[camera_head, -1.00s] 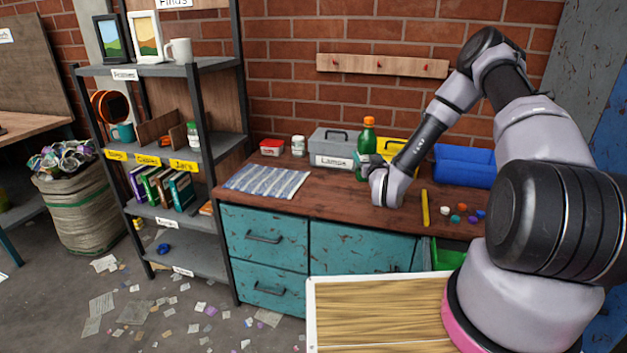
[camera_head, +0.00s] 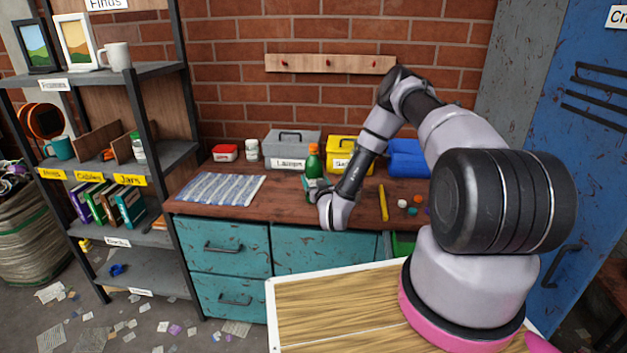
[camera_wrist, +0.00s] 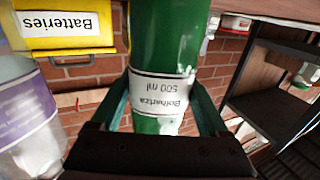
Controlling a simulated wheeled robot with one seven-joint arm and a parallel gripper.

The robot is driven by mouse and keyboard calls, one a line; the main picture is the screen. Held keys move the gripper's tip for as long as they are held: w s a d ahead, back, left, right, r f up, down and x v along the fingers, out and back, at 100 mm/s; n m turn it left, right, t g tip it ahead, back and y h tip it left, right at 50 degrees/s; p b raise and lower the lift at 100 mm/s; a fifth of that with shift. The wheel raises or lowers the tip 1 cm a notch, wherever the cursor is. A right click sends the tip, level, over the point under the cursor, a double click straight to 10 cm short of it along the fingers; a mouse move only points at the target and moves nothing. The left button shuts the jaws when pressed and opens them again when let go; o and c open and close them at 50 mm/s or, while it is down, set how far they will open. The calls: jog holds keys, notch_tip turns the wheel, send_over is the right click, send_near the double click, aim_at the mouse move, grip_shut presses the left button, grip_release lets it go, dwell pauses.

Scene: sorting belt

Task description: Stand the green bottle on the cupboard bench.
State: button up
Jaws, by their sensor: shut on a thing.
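The green bottle (camera_head: 313,163) with an orange cap looks upright over the wooden top of the cupboard bench (camera_head: 255,212), in front of the grey and yellow boxes. My gripper (camera_head: 316,186) is shut on it and hides its lower part. The wrist view, which is upside down, shows the bottle (camera_wrist: 170,40) and its white label between the two teal fingers of my gripper (camera_wrist: 163,98). I cannot tell whether the bottle's base touches the bench top.
A grey box (camera_head: 291,147), a yellow box (camera_head: 341,150) and a blue bin (camera_head: 408,160) line the bench's back. A striped mat (camera_head: 215,188) lies left. A yellow stick (camera_head: 383,203) and small coloured caps (camera_head: 403,204) lie right. Bench top between mat and bottle is clear.

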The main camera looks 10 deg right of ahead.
jog(key=shift+f, duration=0.1)
jog(key=o, duration=1.6)
jog(key=shift+c, duration=0.2)
jog(key=shift+s, duration=0.2)
jog(key=s, duration=1.1)
jog(key=shift+s+d, duration=0.3)
jog(key=shift+d, duration=0.15)
